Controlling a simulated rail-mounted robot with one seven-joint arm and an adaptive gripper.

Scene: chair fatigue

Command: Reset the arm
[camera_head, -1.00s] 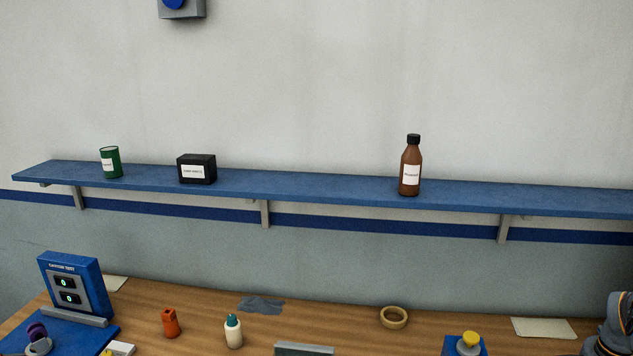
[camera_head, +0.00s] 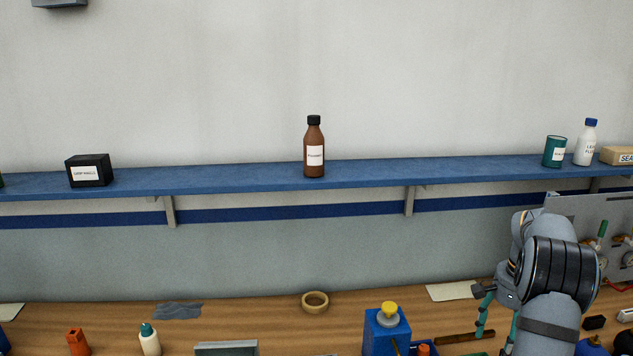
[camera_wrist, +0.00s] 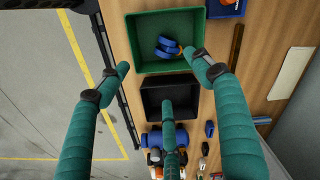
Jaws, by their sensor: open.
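My arm shows at the right of the head view. My gripper (camera_head: 488,318) hangs over the workbench, its teal fingers partly hidden behind the arm. In the wrist view my gripper (camera_wrist: 162,78) has its teal fingers spread wide, with nothing between them. Below the fingers lie a green bin (camera_wrist: 136,42) holding blue parts (camera_wrist: 168,47) and a black bin (camera_wrist: 150,98). One fingertip overlaps the green bin's edge in the picture; I cannot tell how high it is above it.
A blue shelf (camera_head: 230,184) above holds a brown bottle (camera_head: 314,150). A panel (camera_head: 590,220) stands behind my arm.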

